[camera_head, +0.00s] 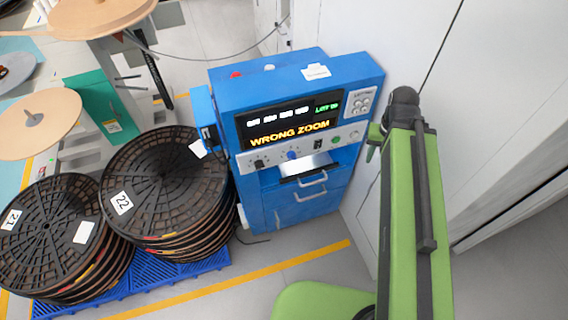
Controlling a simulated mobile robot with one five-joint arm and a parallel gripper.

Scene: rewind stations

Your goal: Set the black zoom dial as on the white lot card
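A blue station (226,90) stands in the middle of the view, with a lit display reading "WRONG ZOOM" (290,133) and a small green "LOT" readout. On the panel below it, a small black dial (259,164) sits at the left end, with a blue knob (292,156) to its right. The black dial's pointer and scale are too small to read. A white card (316,72) lies on the station's top, its writing too small to read. I cannot tell whether it is the lot card. My green arm rises at the right; its gripper does not show.
Stacks of black reels (165,190) stand on a blue pallet (190,271) at the left, close to the station. A white wall (400,40) is right of the station. Grey floor with a yellow line (250,278) lies in front. My green base shows at the bottom.

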